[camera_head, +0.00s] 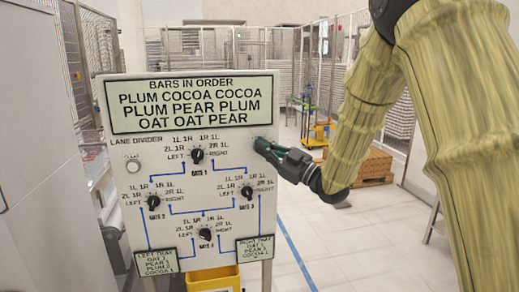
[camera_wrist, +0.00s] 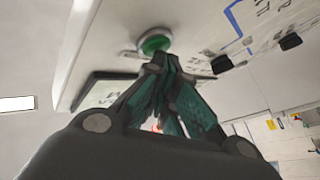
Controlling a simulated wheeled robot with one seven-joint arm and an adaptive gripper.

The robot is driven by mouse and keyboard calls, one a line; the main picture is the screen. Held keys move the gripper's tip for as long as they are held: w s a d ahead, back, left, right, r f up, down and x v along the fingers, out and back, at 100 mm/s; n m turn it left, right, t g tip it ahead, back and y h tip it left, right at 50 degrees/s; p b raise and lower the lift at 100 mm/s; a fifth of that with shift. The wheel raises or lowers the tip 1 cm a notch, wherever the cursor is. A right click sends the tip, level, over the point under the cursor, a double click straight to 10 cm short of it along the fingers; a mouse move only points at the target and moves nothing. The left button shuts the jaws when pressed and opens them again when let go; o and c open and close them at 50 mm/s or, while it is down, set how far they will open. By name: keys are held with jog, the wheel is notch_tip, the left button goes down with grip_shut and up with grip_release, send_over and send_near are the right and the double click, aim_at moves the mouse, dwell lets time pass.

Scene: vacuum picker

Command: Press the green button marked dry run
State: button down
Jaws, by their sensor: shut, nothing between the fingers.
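The green button (camera_wrist: 155,43) sits in a grey ring on the white panel (camera_head: 112,200) and shows in the wrist view just past my fingertips. In the head view it is hidden behind my gripper (camera_head: 261,144), which is at the panel's upper right edge, below the sign. The wrist view shows my gripper (camera_wrist: 168,64) with its teal fingers together and empty, the tips close to the button's lower right side. I cannot tell whether they touch it. No dry run marking is readable.
A yellow bin (camera_head: 213,280) is below. A wooden pallet stack (camera_head: 373,168) stands behind on the right.

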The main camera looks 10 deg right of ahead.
jog(key=shift+s, duration=0.1)
dwell(0.3)
jog(key=shift+s+b, duration=0.3)
jog(key=shift+s, duration=0.4)
jog(key=s+b, duration=0.1)
jog(key=s, duration=0.4)
dwell(0.4)
dwell(0.4)
